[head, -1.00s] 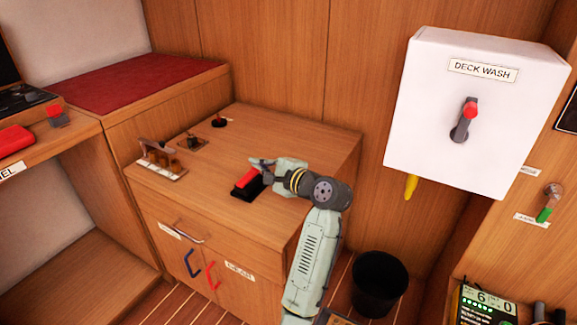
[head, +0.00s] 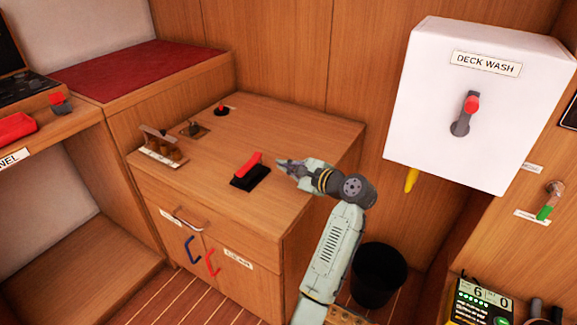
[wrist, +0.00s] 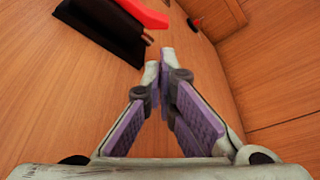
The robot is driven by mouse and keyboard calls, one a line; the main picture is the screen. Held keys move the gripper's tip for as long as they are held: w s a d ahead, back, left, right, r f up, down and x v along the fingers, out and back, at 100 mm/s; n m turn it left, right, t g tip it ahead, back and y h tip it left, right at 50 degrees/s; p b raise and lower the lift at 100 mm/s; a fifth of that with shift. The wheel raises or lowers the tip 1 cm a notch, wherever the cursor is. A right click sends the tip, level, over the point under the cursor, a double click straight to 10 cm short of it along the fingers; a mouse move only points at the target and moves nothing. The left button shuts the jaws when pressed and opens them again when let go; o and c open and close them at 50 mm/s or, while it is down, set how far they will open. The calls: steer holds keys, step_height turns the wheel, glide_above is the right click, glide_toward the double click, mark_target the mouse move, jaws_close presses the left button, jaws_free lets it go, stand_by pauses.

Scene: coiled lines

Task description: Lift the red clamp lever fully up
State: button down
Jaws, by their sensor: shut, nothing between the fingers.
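The red clamp lever (head: 249,166) sits on a black base (head: 252,181) on the wooden cabinet top. It lies at a low slant over the base, its far end looking slightly raised; the exact angle is hard to tell. My gripper (head: 281,163) is just to the right of the lever, apart from it, with its fingers pointing left. In the wrist view, the lever (wrist: 146,13) and black base (wrist: 112,34) show at the top left, partly cut off. My gripper's fingertips (wrist: 160,57) are together there, with nothing between them.
A rack (head: 161,149) and a small red-knobbed switch (head: 221,109) stand on the cabinet top. A white DECK WASH box (head: 485,125) hangs on the right wall. A black bin (head: 378,275) stands on the floor.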

mark_target(272, 170)
steer(key=x, duration=0.6)
steer(key=shift+w+a+p, duration=0.1)
steer(key=shift+w+p, duration=0.05)
steer(key=shift+p, duration=0.2)
steer(key=shift+r, duration=0.1)
steer(key=shift+r+n, duration=0.25)
steer(key=shift+n, duration=0.05)
